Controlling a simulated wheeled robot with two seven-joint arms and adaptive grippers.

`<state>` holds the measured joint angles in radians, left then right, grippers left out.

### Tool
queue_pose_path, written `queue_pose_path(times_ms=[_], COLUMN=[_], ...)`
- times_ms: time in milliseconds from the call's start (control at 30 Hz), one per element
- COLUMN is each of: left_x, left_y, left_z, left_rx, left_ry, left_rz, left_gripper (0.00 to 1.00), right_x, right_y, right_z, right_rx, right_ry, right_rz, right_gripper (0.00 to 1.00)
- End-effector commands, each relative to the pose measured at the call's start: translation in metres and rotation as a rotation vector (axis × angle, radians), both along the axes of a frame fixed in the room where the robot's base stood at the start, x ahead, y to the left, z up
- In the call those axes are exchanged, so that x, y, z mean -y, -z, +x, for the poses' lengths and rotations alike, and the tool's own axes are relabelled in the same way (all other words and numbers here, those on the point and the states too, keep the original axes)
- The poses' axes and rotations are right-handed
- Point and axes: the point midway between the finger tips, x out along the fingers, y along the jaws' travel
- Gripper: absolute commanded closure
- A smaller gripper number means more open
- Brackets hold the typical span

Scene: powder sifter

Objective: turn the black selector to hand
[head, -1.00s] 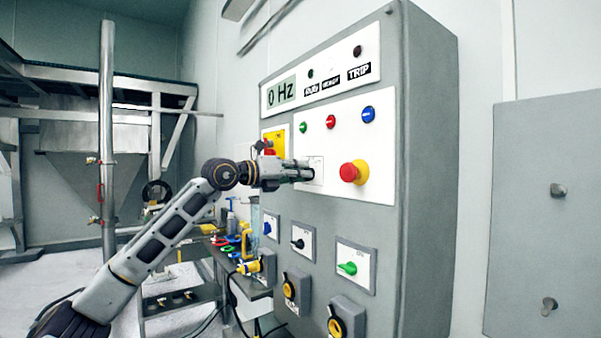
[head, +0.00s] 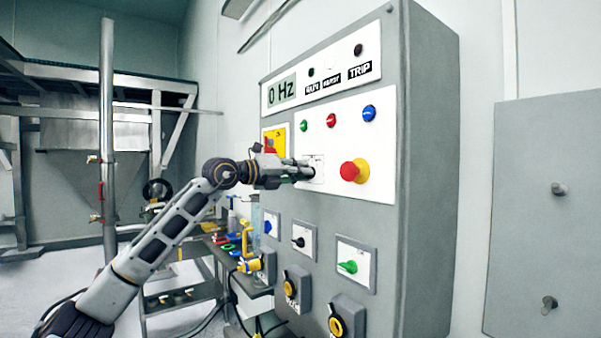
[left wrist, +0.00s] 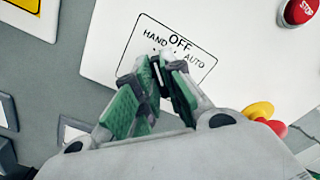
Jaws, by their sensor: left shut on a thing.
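The black selector (left wrist: 156,73) sits on a white label plate marked HAND, OFF and AUTO (left wrist: 183,80) on the cabinet front. My left gripper (left wrist: 160,82) is shut on it in the left wrist view, with green pads on both sides. The fingers cover most of the knob, so I cannot tell surely where it points. In the head view my left gripper (head: 308,172) reaches the panel from the left and hides the selector; part of its label plate (head: 318,162) shows. My right gripper is not in view.
The red emergency stop (head: 350,172) on its yellow base is close to the right of the selector. Green (head: 304,126), red (head: 331,121) and blue (head: 368,114) buttons are above. A yellow plate with a red switch (head: 270,143) is to the left. More selectors (head: 298,243) sit below.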

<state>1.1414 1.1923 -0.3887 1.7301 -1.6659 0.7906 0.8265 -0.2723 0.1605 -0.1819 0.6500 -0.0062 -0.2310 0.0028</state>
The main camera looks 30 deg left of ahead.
Motion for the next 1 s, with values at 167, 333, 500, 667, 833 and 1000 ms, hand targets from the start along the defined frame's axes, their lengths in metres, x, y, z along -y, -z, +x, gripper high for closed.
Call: queue_pose_path(times_ms=[167,333,500,667,833,1000], left_x=[-0.001,0.0,0.0,-0.002,-0.004,-0.009], left_y=[-0.001,0.0,0.0,0.0,0.001,0.001], left_z=[0.0,0.0,0.0,-0.002,-0.008,-0.018], left_rx=[0.001,0.001,0.001,0.001,-0.001,0.0], left_ry=[-0.001,-0.001,-0.001,-0.001,-0.001,-0.002], left_rz=[-0.001,0.001,0.001,0.001,0.0,0.001], left_gripper=[0.7,0.68,0.68,0.68,0.68,0.68], right_x=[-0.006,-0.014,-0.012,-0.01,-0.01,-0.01], right_y=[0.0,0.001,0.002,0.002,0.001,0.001], right_z=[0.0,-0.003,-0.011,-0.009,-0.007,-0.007], right_rx=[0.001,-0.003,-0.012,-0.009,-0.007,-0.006], right_ry=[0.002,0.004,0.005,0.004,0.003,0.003], right_rz=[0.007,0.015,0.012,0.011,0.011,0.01], right_gripper=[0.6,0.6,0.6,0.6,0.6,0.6])
